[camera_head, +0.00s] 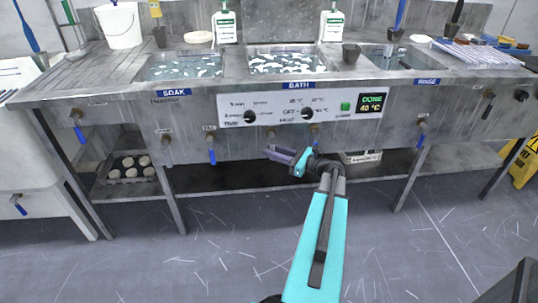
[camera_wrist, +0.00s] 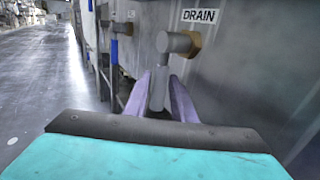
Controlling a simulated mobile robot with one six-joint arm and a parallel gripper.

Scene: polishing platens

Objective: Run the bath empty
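In the wrist view, a valve with a grey lever (camera_wrist: 158,88) and brass fitting sits under a DRAIN label (camera_wrist: 200,16). The lever hangs down between my two fingers (camera_wrist: 160,98), which stand apart on either side. Contact cannot be told. The gripper hides most of this valve in the head view.
The soak tank (camera_head: 175,92) is at left and the rinse tank (camera_head: 427,82) at right. Other valve levers hang along the bench front, including a blue one (camera_head: 211,150). A lower shelf (camera_head: 240,178) runs beneath. A yellow sign (camera_head: 526,163) stands at right.

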